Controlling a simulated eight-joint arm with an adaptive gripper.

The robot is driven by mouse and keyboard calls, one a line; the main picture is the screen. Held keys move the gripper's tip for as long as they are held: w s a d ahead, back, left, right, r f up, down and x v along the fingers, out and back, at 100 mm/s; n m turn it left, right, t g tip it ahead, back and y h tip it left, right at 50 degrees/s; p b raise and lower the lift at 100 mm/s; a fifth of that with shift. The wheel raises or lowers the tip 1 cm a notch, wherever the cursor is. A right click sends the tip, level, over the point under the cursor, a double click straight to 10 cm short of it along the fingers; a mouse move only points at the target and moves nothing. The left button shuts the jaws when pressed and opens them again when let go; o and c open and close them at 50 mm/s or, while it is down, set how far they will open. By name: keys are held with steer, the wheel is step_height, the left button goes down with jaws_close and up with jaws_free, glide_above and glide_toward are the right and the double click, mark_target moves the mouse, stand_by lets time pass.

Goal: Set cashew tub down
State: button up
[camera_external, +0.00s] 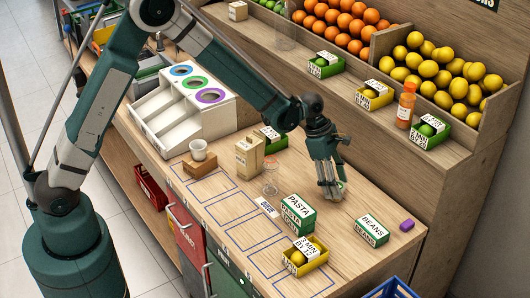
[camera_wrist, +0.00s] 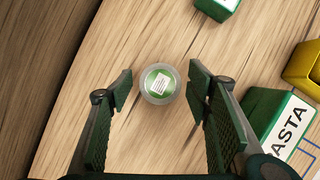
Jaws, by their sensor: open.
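The cashew tub looks like a small round clear tub with a green top and a white label. In the wrist view the tub (camera_wrist: 160,84) stands on the wooden counter, between the tips of my open gripper (camera_wrist: 159,92), with a gap on each side. In the outside view my gripper (camera_external: 331,190) points down at the counter behind the pasta box, and the tub (camera_external: 341,187) is partly hidden by its fingers.
The green pasta box (camera_external: 298,213) stands close by. A clear cup (camera_external: 270,189) stands left. The raised fruit shelf (camera_external: 350,88) is behind.

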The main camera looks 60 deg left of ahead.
steer(key=v, duration=1)
steer(key=shift+r+p, duration=0.3)
steer(key=shift+r, duration=0.05)
steer(key=shift+s+a, duration=0.1)
steer(key=shift+a, duration=0.05)
steer(key=shift+r, duration=0.1)
steer(key=s+a+r+m+t+y, duration=0.1)
steer(key=s+a+r+m, duration=0.4)
steer(key=s+r, duration=0.35)
steer(key=s+a+r+m+t+y, duration=0.1)
steer(key=s+a+r+m, duration=0.45)
steer(key=s+r, duration=0.35)
steer(key=s+a+m+t, duration=0.1)
steer(key=s+a+m, duration=0.2)
steer(key=s, duration=0.5)
steer(key=s+a+m+t+y, duration=0.1)
steer(key=s+a+m, duration=0.2)
steer(key=s+m, duration=0.2)
steer(key=s+a+m+t+y, duration=0.1)
steer(key=s+a+m, duration=0.2)
steer(key=s, duration=0.7)
steer(key=shift+s+a+m, duration=0.3)
steer(key=shift+s+m, duration=0.05)
steer(key=shift+m, duration=0.6)
